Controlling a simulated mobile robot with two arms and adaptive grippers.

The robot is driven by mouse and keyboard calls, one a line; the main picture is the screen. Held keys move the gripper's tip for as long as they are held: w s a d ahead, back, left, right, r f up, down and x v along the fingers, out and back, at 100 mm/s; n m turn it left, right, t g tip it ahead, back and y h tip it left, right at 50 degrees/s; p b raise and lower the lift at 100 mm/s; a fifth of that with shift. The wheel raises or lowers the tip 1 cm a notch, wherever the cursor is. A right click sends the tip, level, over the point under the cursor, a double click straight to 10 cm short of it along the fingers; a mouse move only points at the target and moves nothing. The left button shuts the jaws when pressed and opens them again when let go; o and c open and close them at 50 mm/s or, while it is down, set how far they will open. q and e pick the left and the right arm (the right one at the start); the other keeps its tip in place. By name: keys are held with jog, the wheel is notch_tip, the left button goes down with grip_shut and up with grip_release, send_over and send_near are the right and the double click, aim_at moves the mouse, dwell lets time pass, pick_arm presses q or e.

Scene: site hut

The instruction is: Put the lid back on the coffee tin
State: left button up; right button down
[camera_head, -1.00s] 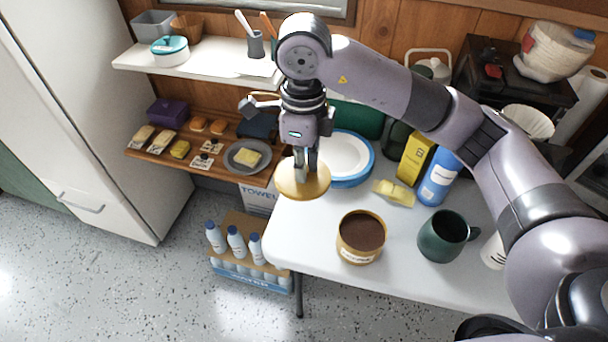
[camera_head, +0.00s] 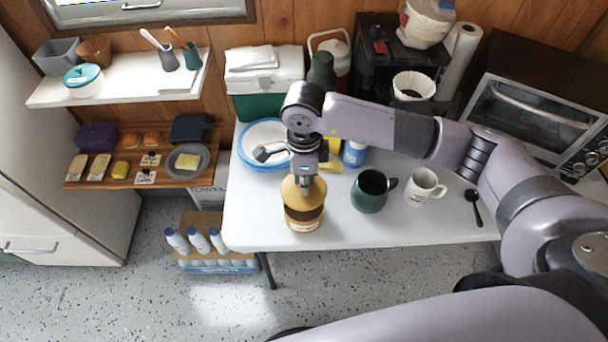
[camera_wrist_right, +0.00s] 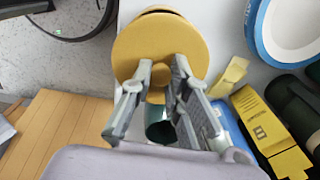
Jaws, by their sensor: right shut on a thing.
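The coffee tin (camera_head: 305,224), gold with a pale label, stands near the table's front edge. My right gripper (camera_head: 304,182) points down and is shut on the knob of the round gold lid (camera_head: 291,190). In the head view the lid overlaps the far part of the tin's mouth, and a dark brown strip of coffee shows below its near edge. The lid looks apart from the rim; the exact gap cannot be told. In the wrist view the lid (camera_wrist_right: 135,42) looks level between the fingertips (camera_wrist_right: 160,76) and hides most of the tin. My left gripper is out of view.
A green mug (camera_head: 369,192), a white mug (camera_head: 420,188) and a black spoon (camera_head: 474,207) are right of the tin. A blue-rimmed plate (camera_head: 247,158), a blue bottle (camera_head: 354,155) and a yellow box (camera_wrist_right: 262,122) are behind. The table (camera_head: 250,222) is clear left of the tin.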

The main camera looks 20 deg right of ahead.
notch_tip(320, 180, down, 4)
jog(key=shift+r+b, duration=0.1)
jog(key=shift+b, duration=0.85)
jog(key=shift+f+b, duration=0.75)
jog(key=shift+b, duration=0.5)
dwell(0.3)
jog(key=shift+f+b, duration=0.15)
jog(key=shift+b, duration=0.55)
dwell(0.8)
jog(key=c, duration=1.5)
grip_release()
jog(key=shift+o, duration=0.4)
jog(key=o, duration=0.4)
jog(key=shift+o, duration=0.2)
